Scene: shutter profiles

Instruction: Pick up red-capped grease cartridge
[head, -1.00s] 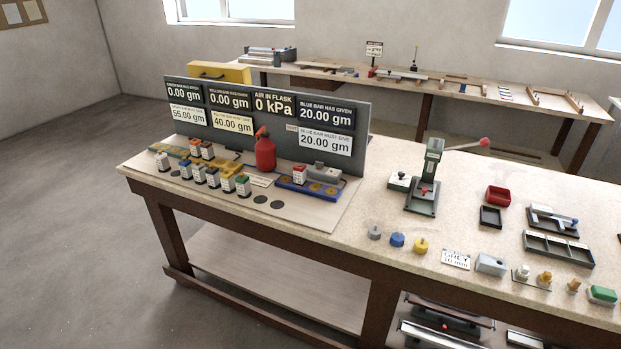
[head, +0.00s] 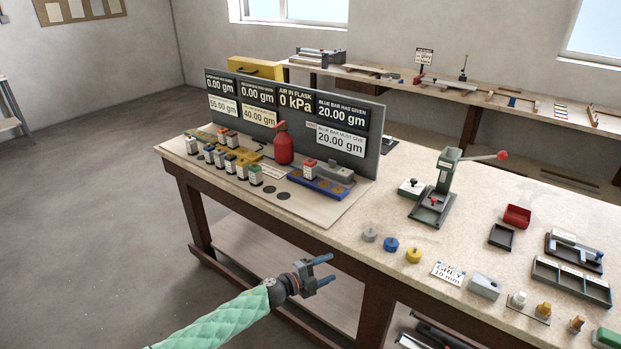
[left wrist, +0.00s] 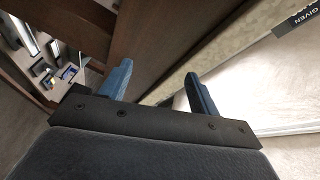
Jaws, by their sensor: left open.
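Several small white cartridges with coloured caps stand at the left end of the bench. One red-capped grease cartridge (head: 309,169) stands upright at the blue bar (head: 320,188). Two more with reddish caps stand at the back left, one of them here (head: 232,139); their exact shade is hard to tell. My left gripper (head: 327,271) is open and empty in front of the bench, apart from all cartridges. Its two blue fingers also show in the left wrist view (left wrist: 158,72), with no cartridge between them. My right gripper is not in view.
A grey panel (head: 372,125) with readout signs stands behind the cartridges. A red flask (head: 284,148) stands before it. A green press (head: 437,190) and knobs, including a yellow one (head: 413,256), are to the right. The bench's wooden front edge (head: 290,232) lies between gripper and cartridges.

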